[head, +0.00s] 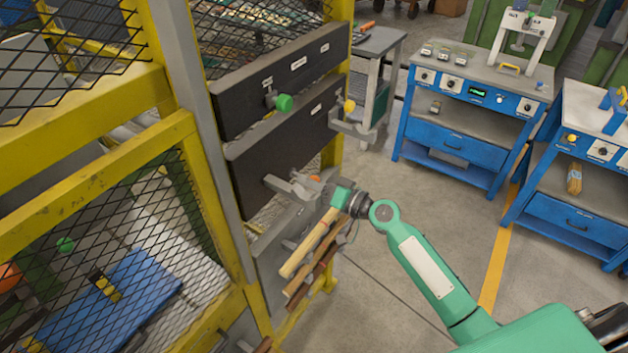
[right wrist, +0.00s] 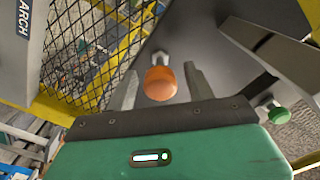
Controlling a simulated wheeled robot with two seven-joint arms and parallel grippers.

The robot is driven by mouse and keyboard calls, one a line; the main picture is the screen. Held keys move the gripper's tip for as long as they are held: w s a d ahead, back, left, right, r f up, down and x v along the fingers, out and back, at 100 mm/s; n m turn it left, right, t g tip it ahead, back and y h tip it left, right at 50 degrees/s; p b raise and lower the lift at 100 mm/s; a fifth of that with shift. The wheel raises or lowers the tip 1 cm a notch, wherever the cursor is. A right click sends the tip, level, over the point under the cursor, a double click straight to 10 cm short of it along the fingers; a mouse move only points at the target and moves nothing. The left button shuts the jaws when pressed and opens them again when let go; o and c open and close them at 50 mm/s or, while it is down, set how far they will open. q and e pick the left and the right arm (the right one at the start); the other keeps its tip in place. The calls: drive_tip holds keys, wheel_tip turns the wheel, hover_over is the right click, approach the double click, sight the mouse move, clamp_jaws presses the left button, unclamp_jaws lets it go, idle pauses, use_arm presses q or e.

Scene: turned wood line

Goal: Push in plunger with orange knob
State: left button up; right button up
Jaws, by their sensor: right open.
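The orange knob (right wrist: 160,84) shows large in the right wrist view, at the end of a short metal stem standing out from a dark panel. My right gripper (right wrist: 160,77) is open, with one finger on each side of the knob. I see gaps on both sides, and nothing is clamped. In the head view a small part of the orange knob (head: 314,178) shows beside the grey fingers of my right gripper (head: 298,184), which hides the rest. How far the plunger stands out is hard to tell there. My left gripper is not in view.
A green knob (head: 284,103) stands out from the upper dark panel, and a yellow knob (head: 349,106) lies farther right. The yellow mesh cage (head: 95,215) closes off the left. Blue benches (head: 455,140) stand beyond open floor.

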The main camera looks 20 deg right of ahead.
clamp_jaws()
drive_tip(key=shift+b+x, duration=0.7)
drive_tip(key=shift+x, duration=0.95)
drive_tip(key=shift+c, duration=1.1)
unclamp_jaws()
drive_tip(key=shift+o, duration=1.1)
drive_tip(key=shift+w+a, duration=0.1)
